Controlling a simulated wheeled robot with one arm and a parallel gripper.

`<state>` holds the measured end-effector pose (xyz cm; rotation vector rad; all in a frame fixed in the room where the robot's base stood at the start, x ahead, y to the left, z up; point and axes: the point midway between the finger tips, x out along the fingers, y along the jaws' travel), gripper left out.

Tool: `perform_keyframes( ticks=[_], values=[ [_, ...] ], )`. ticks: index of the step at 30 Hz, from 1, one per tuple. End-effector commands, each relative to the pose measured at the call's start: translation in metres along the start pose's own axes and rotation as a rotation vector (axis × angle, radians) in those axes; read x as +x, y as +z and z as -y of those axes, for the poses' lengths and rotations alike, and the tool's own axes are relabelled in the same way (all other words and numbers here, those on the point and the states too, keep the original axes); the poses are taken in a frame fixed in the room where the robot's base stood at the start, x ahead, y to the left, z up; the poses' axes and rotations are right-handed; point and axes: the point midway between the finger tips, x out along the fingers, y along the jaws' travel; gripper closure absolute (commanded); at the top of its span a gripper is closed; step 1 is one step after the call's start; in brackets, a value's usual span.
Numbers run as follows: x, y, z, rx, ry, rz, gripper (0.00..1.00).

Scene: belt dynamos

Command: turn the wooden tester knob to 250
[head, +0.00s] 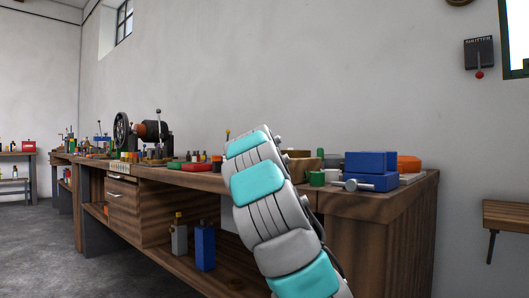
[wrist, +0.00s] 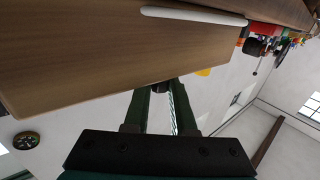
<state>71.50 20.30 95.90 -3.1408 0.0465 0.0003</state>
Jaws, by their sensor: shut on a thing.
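In the wrist view a wooden case (wrist: 120,55), which looks like the tester, fills the upper left, with a white strip along its top edge. My gripper (wrist: 160,88) reaches to its near edge, its two dark fingers closed on a small dark round piece, the tester knob (wrist: 160,86). The fingers hide most of the knob, and no scale or pointer can be read. In the head view my arm covers the gripper and knob; part of a brown wooden case (head: 303,170) shows just right of the arm.
A dark machine with a wheel (head: 140,131) and several small parts stand to the left. A switch box (head: 479,53) hangs on the wall.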

Motion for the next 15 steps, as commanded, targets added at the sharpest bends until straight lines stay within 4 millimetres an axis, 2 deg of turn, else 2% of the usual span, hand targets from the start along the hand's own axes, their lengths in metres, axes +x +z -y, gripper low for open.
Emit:
perform_keyframes(
  ticks=[15],
  values=[
    [0.0007,0.0001,0.0000,-0.001,-0.086,0.001,1.00]
  ],
)
